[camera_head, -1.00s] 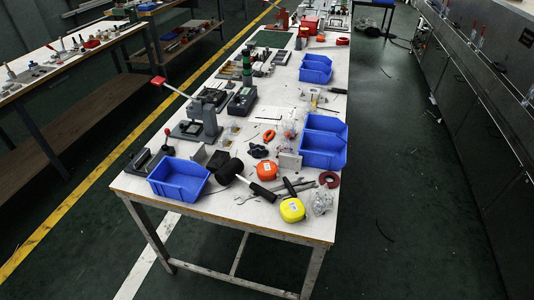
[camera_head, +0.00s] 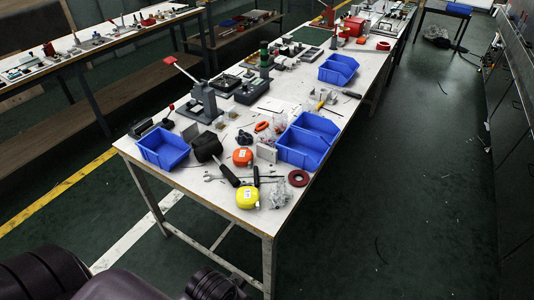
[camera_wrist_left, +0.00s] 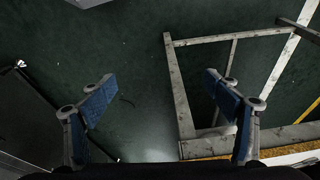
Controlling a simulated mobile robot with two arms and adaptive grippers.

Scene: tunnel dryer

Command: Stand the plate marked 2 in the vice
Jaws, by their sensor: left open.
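A small grey plate (camera_head: 266,152) stands on the long table between the orange tape measure and a blue bin. Another grey plate-like piece (camera_head: 190,133) is by the foot of the lever press. No number is readable on either, so I cannot tell which is marked 2. A dark block with a lever (camera_head: 143,127) at the table's left edge may be the vice; it is too small to be sure. My left gripper (camera_wrist_left: 160,98) is open and empty in the left wrist view, above the floor beside a table frame. My right gripper is not in view.

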